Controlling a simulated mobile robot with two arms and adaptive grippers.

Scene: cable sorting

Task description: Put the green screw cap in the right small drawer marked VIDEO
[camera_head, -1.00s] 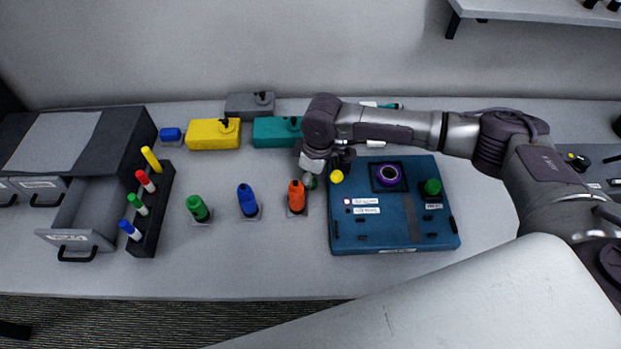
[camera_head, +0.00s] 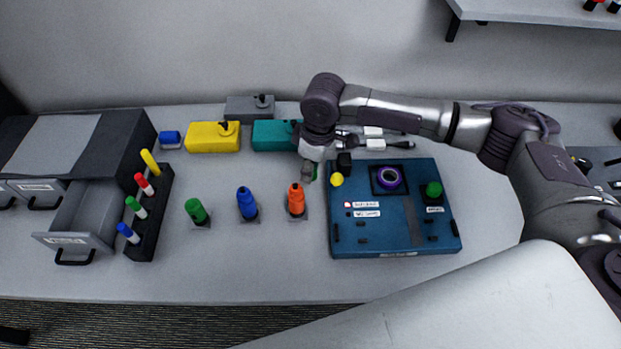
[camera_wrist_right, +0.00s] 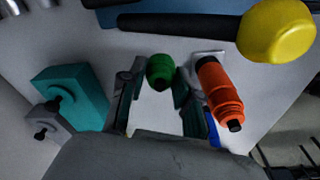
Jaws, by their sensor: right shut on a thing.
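The green screw cap (camera_wrist_right: 160,70) is between the fingers of my right gripper (camera_wrist_right: 158,92), which is shut on it in the right wrist view. In the head view my right gripper (camera_head: 309,172) hangs between the teal box and the blue board, and only a bit of green shows there. A small drawer (camera_head: 85,212) of the grey cabinet stands pulled out at the left, and its inside looks empty. Its front (camera_head: 68,240) has a white label too small to read. My left gripper is not in view.
A black rack (camera_head: 150,215) with several upright markers stands just right of the open drawer. Green (camera_head: 197,210), blue (camera_head: 246,203) and orange (camera_head: 296,199) bottles stand in a row. Yellow (camera_head: 212,137) and teal (camera_head: 271,133) boxes lie behind. The blue board (camera_head: 390,235) is to the right.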

